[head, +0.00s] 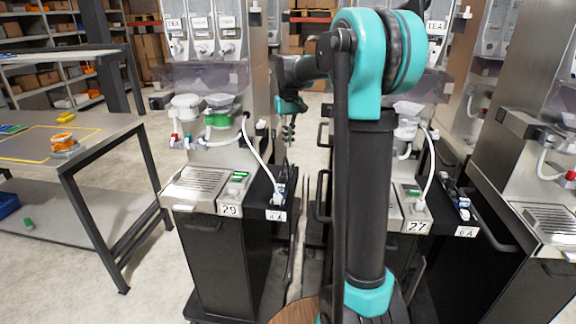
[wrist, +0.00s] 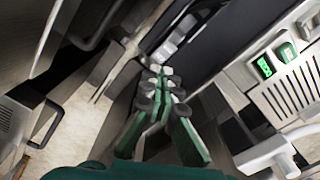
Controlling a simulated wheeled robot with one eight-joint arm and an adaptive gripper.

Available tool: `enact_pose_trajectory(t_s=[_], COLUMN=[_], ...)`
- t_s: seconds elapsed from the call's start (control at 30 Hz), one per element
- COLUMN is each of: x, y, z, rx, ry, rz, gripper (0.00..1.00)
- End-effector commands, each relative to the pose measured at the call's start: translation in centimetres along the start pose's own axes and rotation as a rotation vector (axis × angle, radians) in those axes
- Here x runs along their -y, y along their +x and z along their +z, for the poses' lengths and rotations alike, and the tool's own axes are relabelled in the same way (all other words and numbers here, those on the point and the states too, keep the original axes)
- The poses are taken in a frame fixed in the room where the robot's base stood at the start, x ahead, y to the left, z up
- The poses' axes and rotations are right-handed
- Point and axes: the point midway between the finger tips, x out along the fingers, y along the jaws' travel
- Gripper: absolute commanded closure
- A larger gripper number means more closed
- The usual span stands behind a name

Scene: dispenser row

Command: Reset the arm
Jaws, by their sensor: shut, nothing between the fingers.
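My arm (head: 372,180) rises in the middle of the head view and bends over to the left at its teal joint. My gripper (head: 288,132) hangs small, pointing down, between two dispensers and above the dark socket strip of the left one. In the wrist view my gripper (wrist: 155,78) shows its green and grey fingers together at the tips, shut with nothing between them. The dispenser numbered 29 (head: 229,210) stands left of my arm, and the one numbered 27 (head: 416,227) stands right of it, partly hidden by the arm.
The strip labelled 4A (head: 276,214) holds a white plug and cable. Another strip is labelled 6A (head: 465,231). A grey table (head: 110,128) with an orange item (head: 62,143) stands at left. A further dispenser (head: 540,150) stands at far right. Open floor shows at lower left.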

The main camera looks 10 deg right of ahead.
Motion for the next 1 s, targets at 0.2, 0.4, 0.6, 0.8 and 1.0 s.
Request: enact_pose_trajectory(t_s=[0.2,0.4,0.6,0.8,1.0], x=[0.0,0.0,-0.1,0.1,0.7], y=[-0.7,-0.7,0.8,5.6,11.0], z=[0.0,0.0,2.3,9.4,17.4], rx=[0.0,0.0,-0.028,-0.121,-0.217], ry=[0.0,0.0,0.017,0.07,0.126], rz=[0.0,0.0,0.004,0.014,0.024], gripper=[1.0,1.0,1.0,1.0,1.0])
